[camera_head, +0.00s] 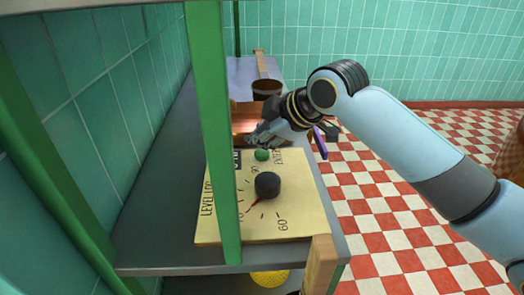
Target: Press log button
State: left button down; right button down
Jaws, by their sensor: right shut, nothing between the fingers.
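A yellow panel (287,221) lies on a grey shelf, with dial marks, the words "LEVEL" and "60", and part of its lettering hidden behind a green post. A black knob (267,185) with a red pointer stands in its middle. A small round green button (262,155) sits near the panel's far edge. My right gripper (252,138) is shut and empty, just beyond the button and close to it in the picture. I cannot tell whether its tips touch anything. My left gripper is not in view.
A green post (216,130) rises in front of the panel's left part. A copper-coloured box (243,112) and a dark brown pot (266,88) stand farther back on the grey shelf (165,200). A wooden block (320,264) is at the front right corner. Checkered floor lies to the right.

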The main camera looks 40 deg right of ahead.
aim_at(260, 153)
jog(key=shift+f, duration=0.1)
dwell(0.7)
jog(key=shift+f, duration=0.3)
jog(key=shift+f, duration=0.6)
dwell(0.9)
jog(key=shift+r+p, duration=1)
jog(key=shift+p, duration=0.05)
notch_tip(260, 153, up, 5)
jog(key=p, duration=0.5)
jog(key=shift+r, duration=0.1)
